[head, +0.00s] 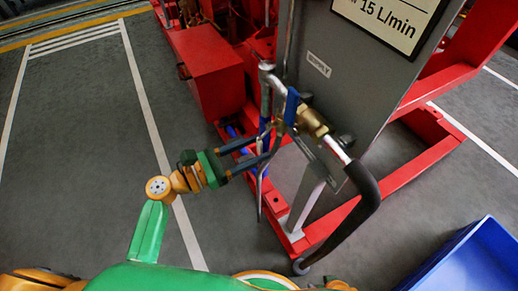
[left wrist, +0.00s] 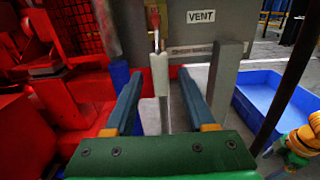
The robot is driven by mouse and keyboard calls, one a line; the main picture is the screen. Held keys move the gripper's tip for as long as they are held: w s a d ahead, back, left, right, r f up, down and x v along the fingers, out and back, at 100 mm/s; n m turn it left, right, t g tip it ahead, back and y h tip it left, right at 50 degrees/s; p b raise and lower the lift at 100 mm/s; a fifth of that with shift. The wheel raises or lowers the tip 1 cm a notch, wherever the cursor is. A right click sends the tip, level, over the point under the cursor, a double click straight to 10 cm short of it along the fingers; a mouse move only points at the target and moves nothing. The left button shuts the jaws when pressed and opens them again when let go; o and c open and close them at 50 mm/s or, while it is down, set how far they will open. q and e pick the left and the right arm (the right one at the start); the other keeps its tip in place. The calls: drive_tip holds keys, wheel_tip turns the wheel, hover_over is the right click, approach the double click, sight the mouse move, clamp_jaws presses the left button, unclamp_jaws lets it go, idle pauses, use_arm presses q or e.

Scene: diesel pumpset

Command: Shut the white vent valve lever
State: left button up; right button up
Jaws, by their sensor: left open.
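The white vent valve lever (left wrist: 160,75) shows in the left wrist view as a pale upright bar below a small red-tipped stem. It stands in front of the grey panel, under the VENT label (left wrist: 201,16). My left gripper (left wrist: 160,88) is open, with one blue finger on each side of the lever. Gaps show between the lever and both fingers. In the head view my left gripper (head: 266,144) reaches in from the left to the pipework. There the lever is hard to pick out among the thin metal parts.
A brass valve (head: 312,121) with a blue handle (head: 291,106) and a black curved hose (head: 366,190) sit just right of my left gripper. The red frame (head: 284,222) lies below. A blue bin (head: 470,262) is at lower right. The floor at left is clear.

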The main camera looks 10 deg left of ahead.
use_arm(q)
drive_tip(key=shift+x, duration=0.85)
clamp_jaws()
idle(0.8)
